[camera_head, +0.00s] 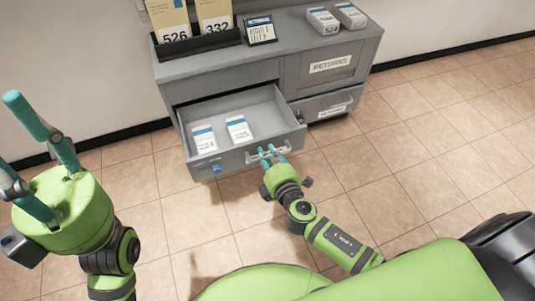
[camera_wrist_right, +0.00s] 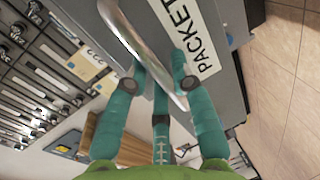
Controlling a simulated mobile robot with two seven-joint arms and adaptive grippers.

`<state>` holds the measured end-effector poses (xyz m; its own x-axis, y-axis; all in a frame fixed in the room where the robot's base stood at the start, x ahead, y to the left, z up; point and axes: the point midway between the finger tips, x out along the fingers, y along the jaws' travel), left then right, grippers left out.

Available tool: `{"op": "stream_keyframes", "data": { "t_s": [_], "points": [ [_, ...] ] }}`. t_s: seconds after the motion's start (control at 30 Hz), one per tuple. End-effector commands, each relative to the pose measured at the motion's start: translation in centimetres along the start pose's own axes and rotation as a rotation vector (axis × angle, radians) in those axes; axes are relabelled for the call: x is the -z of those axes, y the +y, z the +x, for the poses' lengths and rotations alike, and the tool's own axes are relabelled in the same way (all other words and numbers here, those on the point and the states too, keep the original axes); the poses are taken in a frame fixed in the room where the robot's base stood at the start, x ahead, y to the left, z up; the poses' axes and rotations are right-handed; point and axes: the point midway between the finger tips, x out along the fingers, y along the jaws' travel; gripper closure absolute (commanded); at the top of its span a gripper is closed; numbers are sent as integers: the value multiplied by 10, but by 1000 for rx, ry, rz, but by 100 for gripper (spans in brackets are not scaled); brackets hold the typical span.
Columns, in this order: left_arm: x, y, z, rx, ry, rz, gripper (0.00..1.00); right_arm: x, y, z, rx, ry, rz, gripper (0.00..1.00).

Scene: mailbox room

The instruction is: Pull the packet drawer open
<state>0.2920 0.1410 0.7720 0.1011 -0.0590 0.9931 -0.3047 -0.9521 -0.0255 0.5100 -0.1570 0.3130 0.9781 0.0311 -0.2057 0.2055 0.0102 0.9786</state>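The packet drawer (camera_head: 246,157) is a grey drawer, pulled out from the left side of the cabinet. Two white packets with blue bands, a left one (camera_head: 204,140) and a right one (camera_head: 238,129), lie inside it. My right gripper (camera_head: 271,153) is at the bar handle on the drawer front. In the right wrist view the metal handle (camera_wrist_right: 140,40) runs between the teal fingers (camera_wrist_right: 160,85), which are closed around it, beside a label reading PACKET (camera_wrist_right: 196,40). My left gripper (camera_head: 12,135) is open and empty at the left, away from the cabinet.
The grey cabinet (camera_head: 275,56) stands against the wall. On its top are a dark holder (camera_head: 198,43) with numbered cards, a small sign (camera_head: 260,30) and two boxes (camera_head: 336,18). A door labelled RETURNS (camera_head: 330,64) and another drawer (camera_head: 325,106) are shut. The tiled floor in front is clear.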

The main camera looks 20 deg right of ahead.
Motion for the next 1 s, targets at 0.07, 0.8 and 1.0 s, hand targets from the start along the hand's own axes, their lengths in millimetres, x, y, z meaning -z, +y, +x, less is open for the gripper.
{"op": "stream_keyframes", "data": {
  "t_s": [0.07,0.8,1.0],
  "points": [
    [0,0,0,0,0,0,60,0,0,0,0,0,0,70],
    [0,0,-1,0,-5,0,60,0,-2,-84,4,1,1,70],
    [0,0,-1,0,-4,0,60,0,-1,-111,2,1,0,70]
  ]
}}
